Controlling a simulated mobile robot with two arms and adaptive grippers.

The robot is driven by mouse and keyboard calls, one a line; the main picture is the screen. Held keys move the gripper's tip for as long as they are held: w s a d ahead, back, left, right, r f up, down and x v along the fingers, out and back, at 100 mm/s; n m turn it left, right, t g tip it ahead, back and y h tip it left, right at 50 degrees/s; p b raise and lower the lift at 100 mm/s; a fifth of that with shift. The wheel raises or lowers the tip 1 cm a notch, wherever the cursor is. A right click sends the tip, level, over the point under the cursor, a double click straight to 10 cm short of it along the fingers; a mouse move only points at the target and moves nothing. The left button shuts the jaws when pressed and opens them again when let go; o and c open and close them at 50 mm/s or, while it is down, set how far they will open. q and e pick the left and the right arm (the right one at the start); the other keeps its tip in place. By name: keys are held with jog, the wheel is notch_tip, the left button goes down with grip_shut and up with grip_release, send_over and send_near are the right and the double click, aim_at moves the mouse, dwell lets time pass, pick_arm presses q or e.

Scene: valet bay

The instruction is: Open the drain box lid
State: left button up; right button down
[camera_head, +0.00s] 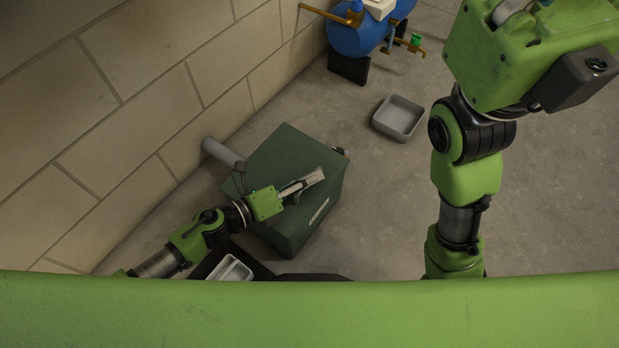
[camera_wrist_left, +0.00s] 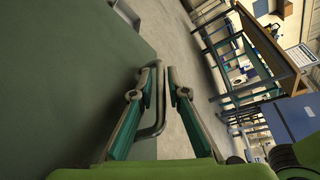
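The drain box (camera_head: 292,157) is a dark green box on the floor by the block wall, with a small pale label on its front side. Its lid looks closed. My left gripper (camera_head: 316,177) is over the right part of its top in the head view. In the left wrist view a broad green face of the box (camera_wrist_left: 60,70) fills the left side. A bent metal handle (camera_wrist_left: 160,100) stands out from it, between the two fingers of my left gripper (camera_wrist_left: 164,72). A thin gap shows between handle and right finger. My right gripper is out of view.
A grey tray (camera_head: 398,118) lies on the floor beyond the box. A blue tank (camera_head: 357,40) with brass pipes stands at the back. A grey cylinder (camera_head: 222,153) is between box and wall. Floor right of the box is clear. A workbench (camera_wrist_left: 262,45) shows in the wrist view.

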pick_arm(q)
jog(key=shift+c, duration=0.5)
grip_shut()
jog(key=shift+r, duration=0.1)
